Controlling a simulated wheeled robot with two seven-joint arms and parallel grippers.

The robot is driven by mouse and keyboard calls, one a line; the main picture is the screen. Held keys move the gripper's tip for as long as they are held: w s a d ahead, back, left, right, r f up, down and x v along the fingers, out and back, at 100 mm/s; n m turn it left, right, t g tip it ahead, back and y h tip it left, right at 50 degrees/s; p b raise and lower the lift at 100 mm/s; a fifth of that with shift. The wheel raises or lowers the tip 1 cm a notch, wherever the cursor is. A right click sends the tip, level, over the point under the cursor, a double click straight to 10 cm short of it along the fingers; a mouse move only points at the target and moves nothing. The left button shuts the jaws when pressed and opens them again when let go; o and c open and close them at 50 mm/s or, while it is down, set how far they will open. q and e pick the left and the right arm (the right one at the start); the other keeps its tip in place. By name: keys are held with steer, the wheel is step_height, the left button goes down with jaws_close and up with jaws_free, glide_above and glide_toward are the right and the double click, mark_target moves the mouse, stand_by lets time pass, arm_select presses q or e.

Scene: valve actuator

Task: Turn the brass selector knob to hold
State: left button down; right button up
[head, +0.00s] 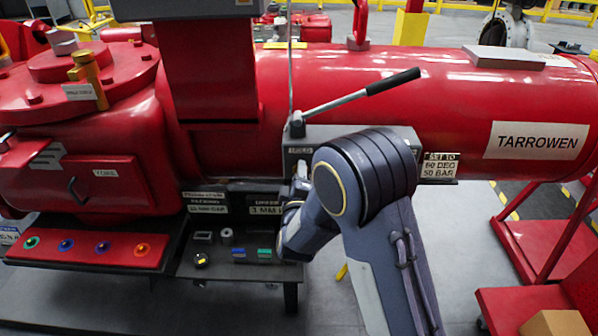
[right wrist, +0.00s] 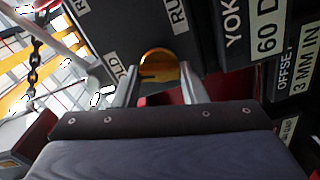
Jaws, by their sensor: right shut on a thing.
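The brass selector knob (right wrist: 158,66) shows in the right wrist view as a round yellow-brass piece on a dark grey panel. My right gripper (right wrist: 161,82) has one finger on each side of it and is shut on it. A partly hidden label ending in "OLD" (right wrist: 121,72) lies left of the knob, and a "RU..." label (right wrist: 178,12) lies above. In the head view my right gripper (head: 299,180) is at the front of the grey box (head: 345,134), under its "HOLD" label (head: 300,150). My arm hides the knob there. My left gripper is not in view.
A lever with a black grip (head: 393,81) rises from the grey box. The red cylinder (head: 460,110) stands behind it. A "SET TO 60 DEG 50 BAR" plate (head: 440,166) is right of my wrist. A dark shelf (head: 215,268) with small parts is at lower left.

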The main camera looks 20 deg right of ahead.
steer(key=shift+n+p, duration=0.5)
steer(key=shift+n, duration=0.7)
steer(key=o, duration=1)
steer(key=b+v, duration=0.1)
steer(key=v, duration=0.6)
steer(key=shift+s, duration=0.4)
steer(key=shift+a, duration=0.15)
